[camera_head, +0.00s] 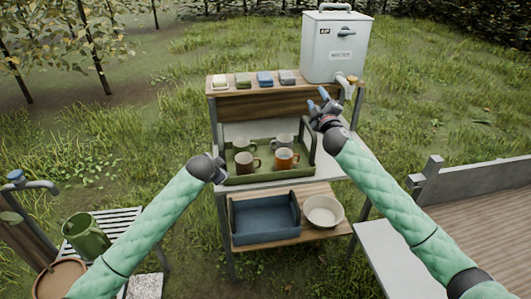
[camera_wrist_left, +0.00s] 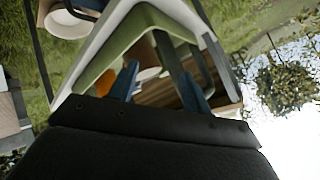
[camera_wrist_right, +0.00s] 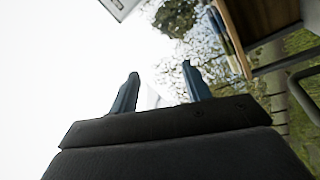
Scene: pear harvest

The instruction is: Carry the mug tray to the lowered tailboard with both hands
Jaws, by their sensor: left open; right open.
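The green mug tray (camera_head: 262,178) stands on the middle shelf of the stand with several white, brown and orange mugs in it. It has an upright handle (camera_head: 308,135) at its right end. My left gripper (camera_head: 220,172) is at the tray's left end, open. In the left wrist view its fingers (camera_wrist_left: 160,85) are at the tray's green rim (camera_wrist_left: 115,45); I cannot tell whether the handle is between them. My right gripper (camera_head: 322,103) is open and empty, raised above the right handle. A pale grey panel (camera_head: 392,262) beside the planked deck (camera_head: 485,210) looks like the lowered tailboard.
A white dispenser (camera_head: 335,48) with a tap stands on the top shelf, close behind my right gripper. Small coloured blocks (camera_head: 264,79) line that shelf. Below are a blue bin (camera_head: 264,218) and a bowl (camera_head: 324,211). A green jug (camera_head: 86,235) stands at the left.

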